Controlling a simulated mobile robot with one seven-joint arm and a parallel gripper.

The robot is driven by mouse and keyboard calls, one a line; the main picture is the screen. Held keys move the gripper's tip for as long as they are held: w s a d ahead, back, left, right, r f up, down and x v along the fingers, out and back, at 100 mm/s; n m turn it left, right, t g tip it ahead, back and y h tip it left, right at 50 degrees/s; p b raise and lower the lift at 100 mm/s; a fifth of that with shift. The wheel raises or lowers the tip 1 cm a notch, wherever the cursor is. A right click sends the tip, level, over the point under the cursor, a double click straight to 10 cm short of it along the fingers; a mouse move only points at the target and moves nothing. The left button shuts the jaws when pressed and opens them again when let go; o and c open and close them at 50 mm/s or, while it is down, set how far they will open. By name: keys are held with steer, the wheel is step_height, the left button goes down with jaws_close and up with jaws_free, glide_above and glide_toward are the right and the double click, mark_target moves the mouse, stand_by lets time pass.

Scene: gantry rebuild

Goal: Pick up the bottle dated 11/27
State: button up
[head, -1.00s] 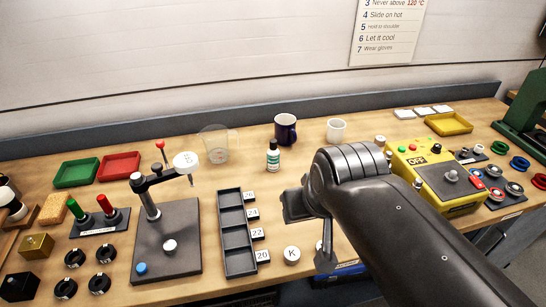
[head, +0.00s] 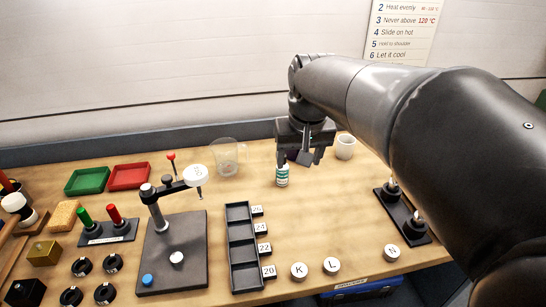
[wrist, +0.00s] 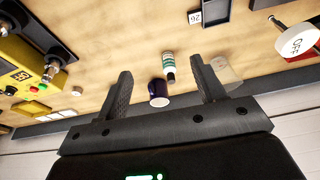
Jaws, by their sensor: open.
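A small white bottle with a green label (head: 282,177) stands upright on the bench in the head view; its top is partly hidden by my gripper. The date on its label is too small to read. In the wrist view the bottle (wrist: 168,62) appears between the two fingers, beyond their tips. My gripper (head: 298,157) is open and empty, with its fingers pointing down, just above and beside the bottle in the head view. I see no contact with the bottle.
A dark blue mug (wrist: 158,92) stands close to the bottle, mostly hidden by my gripper in the head view. A clear beaker (head: 227,158) is to the left and a white cup (head: 345,147) to the right. A dark slotted tray (head: 243,250) lies in front.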

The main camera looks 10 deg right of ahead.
steer(key=w+f+g, duration=0.1)
steer(key=w+f, duration=0.1)
steer(key=w, duration=0.4)
steer(key=w+d+f+g, duration=0.1)
steer(key=w+f, duration=0.2)
steer(key=w, duration=0.4)
steer(key=w+f+g, duration=0.1)
steer(key=w+f, duration=0.2)
steer(key=w, duration=0.3)
steer(key=shift+w+d+f+m, duration=0.1)
steer(key=shift+w+d+m, duration=0.15)
steer(key=shift+d+m, duration=0.1)
steer(key=shift+w+f, duration=0.2)
step_height(320, 180, down, 5)
steer(key=shift+f, duration=0.2)
steer(key=shift+a+f, duration=0.15)
steer(key=shift+f, duration=1.2)
steer(key=shift+a+f, duration=0.1)
steer(key=shift+f, duration=1.25)
steer(key=shift+c, duration=0.2)
steer(key=c, duration=1)
steer(key=shift+w+r, duration=0.1)
steer(key=shift+c, duration=0.2)
